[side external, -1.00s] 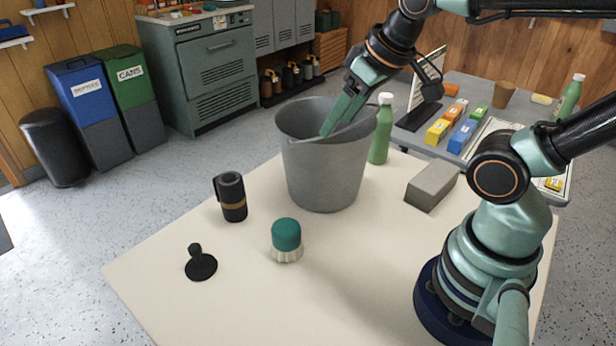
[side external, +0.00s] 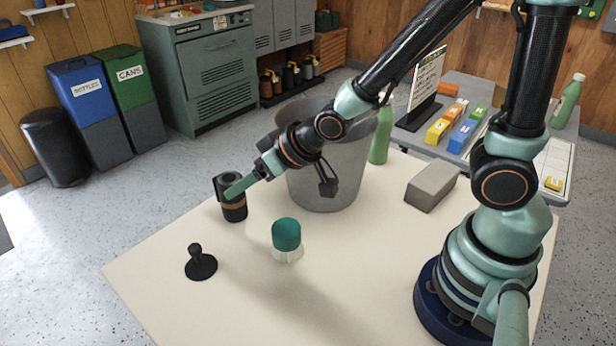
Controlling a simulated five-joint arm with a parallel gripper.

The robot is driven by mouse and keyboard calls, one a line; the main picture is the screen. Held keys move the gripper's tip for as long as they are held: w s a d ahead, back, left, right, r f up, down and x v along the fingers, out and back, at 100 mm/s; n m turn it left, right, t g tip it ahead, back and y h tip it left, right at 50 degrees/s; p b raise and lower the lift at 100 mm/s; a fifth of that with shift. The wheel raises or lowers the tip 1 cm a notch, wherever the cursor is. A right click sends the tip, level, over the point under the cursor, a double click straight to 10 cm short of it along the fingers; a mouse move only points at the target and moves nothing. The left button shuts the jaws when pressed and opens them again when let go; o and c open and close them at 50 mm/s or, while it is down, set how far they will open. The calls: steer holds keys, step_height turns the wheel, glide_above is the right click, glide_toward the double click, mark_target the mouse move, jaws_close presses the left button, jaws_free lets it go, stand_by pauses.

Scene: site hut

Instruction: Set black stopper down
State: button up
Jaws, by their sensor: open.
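The black stopper (side external: 201,265), a flat round disc with an upright knob, stands on the cream table (side external: 330,300) near its left edge. My gripper (side external: 232,190) is open, with its green fingers at the black cup (side external: 235,212) that has a brown band. The fingers are behind and to the right of the stopper, apart from it. One finger crosses in front of the cup; I cannot tell whether the cup is between the fingers or touched.
A grey bucket (side external: 338,185) stands close behind my gripper. A green bottle (side external: 379,148) and a grey block (side external: 432,187) are farther right. The front of the table is clear.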

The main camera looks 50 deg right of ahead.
mark_target(188, 263)
steer(key=s+a+f+y, duration=0.1)
steer(key=a+f, duration=0.1)
steer(key=a+f+y, duration=0.1)
steer(key=a+f, duration=0.1)
steer(key=a, duration=0.1)
steer(key=s+a+f+n+t, duration=0.1)
steer(key=a+f, duration=0.2)
steer(key=shift+s+f+y, duration=0.1)
steer(key=shift+s+y, duration=0.2)
steer(key=shift+y, duration=0.1)
steer(key=shift+a+f, duration=0.1)
steer(key=shift+w+r+x, duration=0.1)
steer(key=shift+x, duration=1.9)
steer(key=shift+w+r+x, duration=0.1)
steer(key=shift+r+x, duration=0.05)
steer(key=shift+x, duration=1.8)
steer(key=shift+w+r+x, duration=0.1)
steer(key=shift+x, duration=1.9)
jaws_close()
